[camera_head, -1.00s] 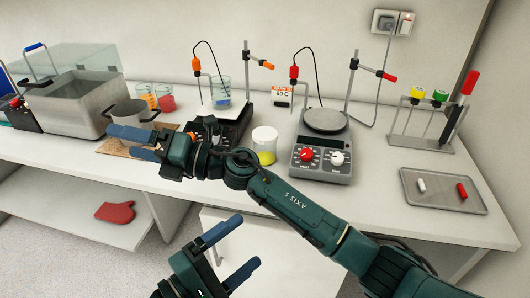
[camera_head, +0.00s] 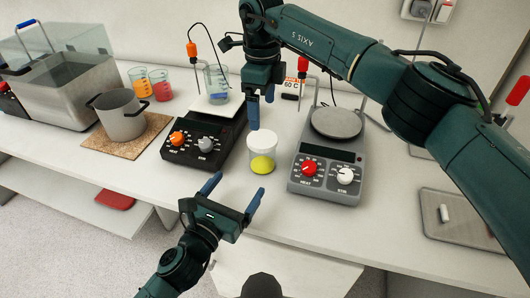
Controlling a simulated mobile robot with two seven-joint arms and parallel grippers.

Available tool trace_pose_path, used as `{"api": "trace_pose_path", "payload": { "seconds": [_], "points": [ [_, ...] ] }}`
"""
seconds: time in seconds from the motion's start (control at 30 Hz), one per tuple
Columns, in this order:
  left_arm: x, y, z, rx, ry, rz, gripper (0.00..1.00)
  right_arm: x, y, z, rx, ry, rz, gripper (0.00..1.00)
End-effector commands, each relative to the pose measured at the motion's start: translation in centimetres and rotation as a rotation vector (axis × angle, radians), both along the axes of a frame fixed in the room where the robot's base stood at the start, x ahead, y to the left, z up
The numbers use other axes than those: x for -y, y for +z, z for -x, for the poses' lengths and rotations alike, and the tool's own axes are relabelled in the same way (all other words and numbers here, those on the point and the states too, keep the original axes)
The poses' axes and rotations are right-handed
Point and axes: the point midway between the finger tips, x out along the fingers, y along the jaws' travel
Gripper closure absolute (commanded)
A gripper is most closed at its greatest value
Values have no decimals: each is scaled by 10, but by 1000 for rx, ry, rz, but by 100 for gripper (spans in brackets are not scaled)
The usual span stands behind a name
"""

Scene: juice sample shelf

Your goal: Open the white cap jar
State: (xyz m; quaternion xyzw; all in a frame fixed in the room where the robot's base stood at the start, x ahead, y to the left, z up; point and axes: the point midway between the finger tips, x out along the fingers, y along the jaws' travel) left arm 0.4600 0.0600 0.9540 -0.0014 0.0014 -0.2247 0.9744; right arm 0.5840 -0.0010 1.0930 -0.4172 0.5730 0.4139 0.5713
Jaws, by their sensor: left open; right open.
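The white cap jar (camera_head: 262,151) stands upright on the bench between two hot plates. It has a white lid and yellow contents at the bottom. My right gripper (camera_head: 262,108) points down just above and behind the lid, its blue fingers partly overlapping in view; it is open, and whether a finger touches the lid is unclear. My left gripper (camera_head: 233,192) is open and empty in front of the jar, low near the bench's front edge, its fingers pointing up toward the jar without holding it.
A black hot plate (camera_head: 190,147) is left of the jar and a grey one (camera_head: 325,176) is right. A metal pot (camera_head: 122,118) sits on a cork board. Beakers (camera_head: 150,84) stand behind. A tray (camera_head: 455,222) lies at the right. My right arm crosses the upper right.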

Motion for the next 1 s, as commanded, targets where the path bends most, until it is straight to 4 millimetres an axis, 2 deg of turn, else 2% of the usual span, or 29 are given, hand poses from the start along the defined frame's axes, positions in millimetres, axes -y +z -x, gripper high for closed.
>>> {"api": "trace_pose_path", "payload": {
  "seconds": [0.3,0.5,0.7,1.0],
  "points": [
    [28,2,-56,4,-1,0,14,-1,0,0,-1,0,-4,13],
    [42,2,-86,3,-1,-1,14,-1,0,0,-1,0,-4,13],
    [50,1,-102,4,-1,-1,14,-1,0,0,-1,0,-6,13],
    [51,1,-105,4,-1,-3,14,-1,0,0,-1,0,-6,13]
  ]
}}
